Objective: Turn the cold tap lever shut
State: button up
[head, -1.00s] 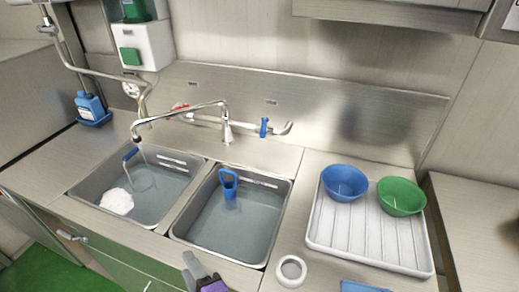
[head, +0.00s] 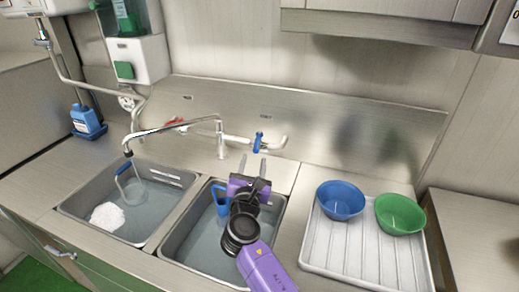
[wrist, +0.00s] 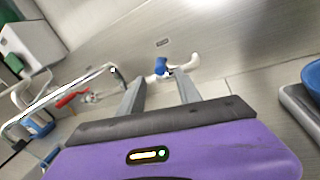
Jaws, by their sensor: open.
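The cold tap lever (head: 257,142) is blue and sits at the right end of the tap's wall pipe, beside a pale elbow. In the wrist view the blue lever (wrist: 161,66) shows just beyond and between my fingertips. My gripper (head: 253,166) is open and empty, its two fingers pointing at the lever from below, apart from it as far as I can tell. It also fills the lower wrist view (wrist: 158,84). The chrome tap (head: 220,137) has its spout over the left basin. A red lever (head: 176,121) is on the left of the pipe.
The left basin (head: 75,207) holds water, a wire-handled item and white foam. The right basin (head: 172,246) holds a blue-handled item (head: 220,193) beside my arm. A white drainer (head: 312,250) with blue and green bowls stands right. A soap dispenser (head: 138,60) hangs left.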

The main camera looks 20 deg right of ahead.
aim_at(256, 151)
jog(key=shift+x, duration=3.75)
grip_shut()
